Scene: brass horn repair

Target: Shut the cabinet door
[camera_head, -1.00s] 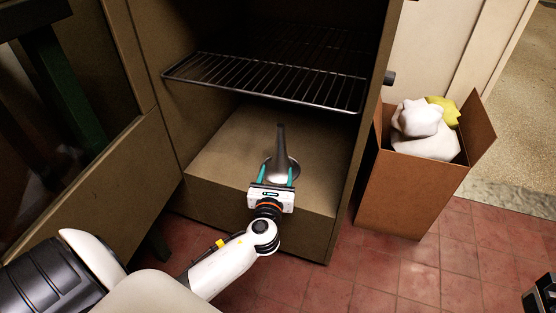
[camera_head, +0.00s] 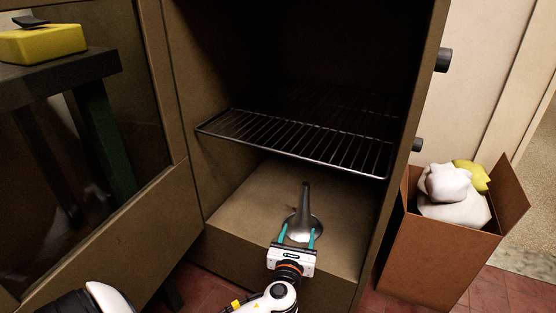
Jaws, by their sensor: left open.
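The cabinet (camera_head: 225,247) stands open in front of me. Its door (camera_head: 147,240), a brown frame around a glass pane, is swung wide open to the left. My left gripper (camera_head: 298,237) is open at the front of the cabinet floor. Its two green fingers point inward, just in front of a grey metal horn-shaped piece (camera_head: 305,205) with a flared base that stands on the cabinet floor. I cannot tell whether the fingers touch its base. My right gripper is not in view.
A wire rack (camera_head: 300,142) spans the cabinet above the metal piece. A cardboard box (camera_head: 440,255) with white and yellow cloths stands close on the right. Behind the door's glass are a dark stool (camera_head: 70,70) and a yellow object (camera_head: 42,43).

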